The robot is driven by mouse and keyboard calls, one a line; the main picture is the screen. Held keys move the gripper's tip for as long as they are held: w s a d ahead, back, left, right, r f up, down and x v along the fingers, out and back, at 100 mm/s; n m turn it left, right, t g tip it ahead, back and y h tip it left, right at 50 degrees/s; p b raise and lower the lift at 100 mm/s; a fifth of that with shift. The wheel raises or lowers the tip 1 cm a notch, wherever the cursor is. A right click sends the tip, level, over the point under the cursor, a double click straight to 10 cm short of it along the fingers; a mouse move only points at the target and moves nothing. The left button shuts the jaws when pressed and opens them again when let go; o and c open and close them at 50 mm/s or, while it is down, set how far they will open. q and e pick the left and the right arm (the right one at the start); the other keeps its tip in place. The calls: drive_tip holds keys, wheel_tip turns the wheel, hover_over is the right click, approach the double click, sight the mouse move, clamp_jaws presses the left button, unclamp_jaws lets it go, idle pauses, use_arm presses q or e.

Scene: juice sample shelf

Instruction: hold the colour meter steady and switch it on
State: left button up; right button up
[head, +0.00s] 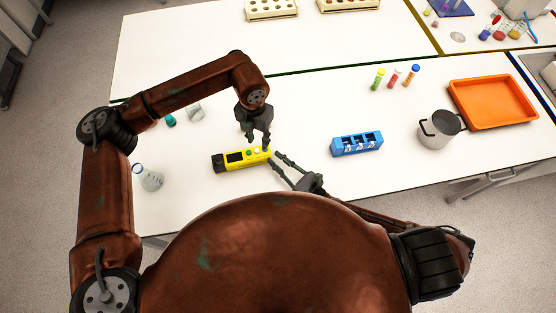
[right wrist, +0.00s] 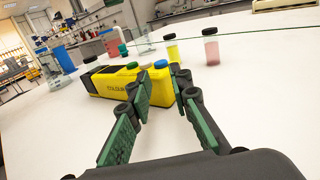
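The yellow colour meter (head: 233,160) lies on the white bench, with a black end at left, a dark screen and a green button (head: 249,153). My right gripper (head: 272,157) reaches the meter's right end from the lower right. Its fingers (right wrist: 162,80) are apart, with yellow casing between and beyond them. Contact cannot be told.
A blue rack (head: 357,145), a grey pot (head: 437,130) and an orange tray (head: 492,101) stand to the right. Several capped vials (head: 393,78) stand behind. A flask (head: 150,178) stands at left near the front edge. The bench between meter and blue rack is mostly clear.

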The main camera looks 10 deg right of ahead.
drive_tip(key=shift+d, duration=0.1)
drive_tip(key=v, duration=1.1)
drive_tip(key=shift+s+d, duration=0.2)
drive_tip(key=shift+s, duration=0.2)
